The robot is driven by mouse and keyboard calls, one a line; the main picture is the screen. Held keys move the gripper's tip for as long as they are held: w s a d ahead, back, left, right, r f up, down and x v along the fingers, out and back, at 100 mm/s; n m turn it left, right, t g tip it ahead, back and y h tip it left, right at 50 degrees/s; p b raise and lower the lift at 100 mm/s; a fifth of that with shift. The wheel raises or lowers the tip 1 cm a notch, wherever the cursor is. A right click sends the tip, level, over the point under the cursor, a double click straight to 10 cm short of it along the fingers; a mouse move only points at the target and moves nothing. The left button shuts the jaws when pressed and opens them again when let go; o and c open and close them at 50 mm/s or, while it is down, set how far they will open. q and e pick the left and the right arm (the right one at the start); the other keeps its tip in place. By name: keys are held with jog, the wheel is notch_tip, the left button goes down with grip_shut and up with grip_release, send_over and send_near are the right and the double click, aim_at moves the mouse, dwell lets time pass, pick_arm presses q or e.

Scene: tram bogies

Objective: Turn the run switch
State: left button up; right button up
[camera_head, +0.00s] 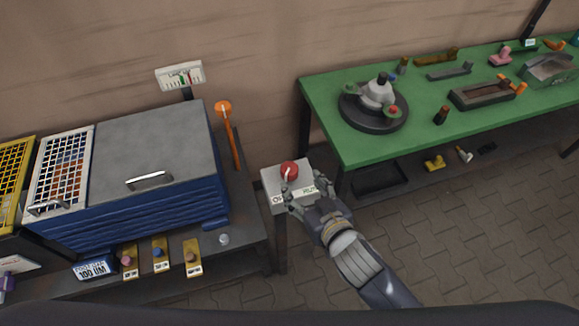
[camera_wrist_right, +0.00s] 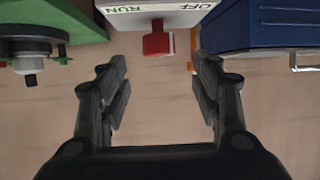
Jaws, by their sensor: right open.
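The run switch (camera_head: 289,171) is a red knob with a pale pointer mark on a small light-grey box (camera_head: 270,186) on a post. The pointer looks tilted towards the OFF side, but I cannot tell exactly. In the right wrist view the red knob (camera_wrist_right: 158,42) stands out from the box, whose face reads OFF and RUN (camera_wrist_right: 165,10). My right gripper (camera_head: 304,197) is at the box's front right side, fingers apart. In the wrist view the right gripper (camera_wrist_right: 160,85) is open and empty, with the knob ahead between the fingers, apart from both. My left gripper is not in view.
A blue cabinet (camera_head: 130,215) with a grey lid stands left. An orange-knobbed lever (camera_head: 224,109) rises beside it, near a gauge (camera_head: 180,76). A green workbench (camera_head: 330,100) with a round fixture (camera_head: 374,104) and parts stands right. Paved floor (camera_head: 480,220) is free in front.

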aim_at(291, 171)
jog(key=p+x, duration=0.1)
jog(key=x, duration=0.8)
jog(key=shift+w+a+f, duration=0.1)
jog(key=shift+w+f, duration=0.1)
jog(key=shift+w, duration=0.05)
jog(key=c, duration=1.1)
